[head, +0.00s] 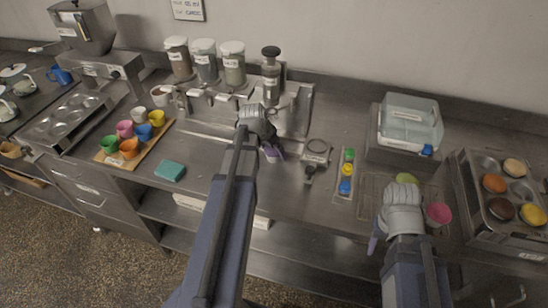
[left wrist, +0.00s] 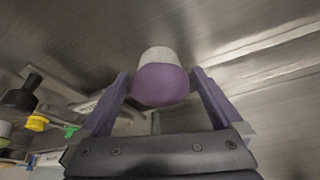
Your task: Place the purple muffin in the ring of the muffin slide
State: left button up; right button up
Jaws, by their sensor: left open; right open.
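The purple muffin (left wrist: 160,82), a purple dome with a pale base, sits between the two fingers of my left gripper (left wrist: 160,90) in the left wrist view. The fingers stand open on either side of it with narrow gaps. In the head view my left gripper (head: 271,153) is low over the counter, and its arm and hand mostly hide the muffin. A metal ring (head: 318,146) on a small stand, seemingly the muffin slide's, is a little to the right of it. My right gripper (head: 402,197) is open, by the pink cup; its fingers are partly hidden.
A narrow tray with green, yellow and blue pieces (head: 346,169) lies right of the ring. A pink cup (head: 438,213), a clear-lidded box (head: 410,122) and a muffin tin (head: 482,213) are further right. Coloured cups (head: 129,148) and a teal sponge (head: 170,171) are left.

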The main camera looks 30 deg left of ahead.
pick_arm(q)
jog(key=shift+w+f, duration=0.1)
jog(key=shift+f, duration=0.05)
pick_arm(e)
jog(key=shift+f, duration=0.15)
pick_arm(q)
jog(key=c, duration=0.7)
jog(key=shift+d, duration=0.1)
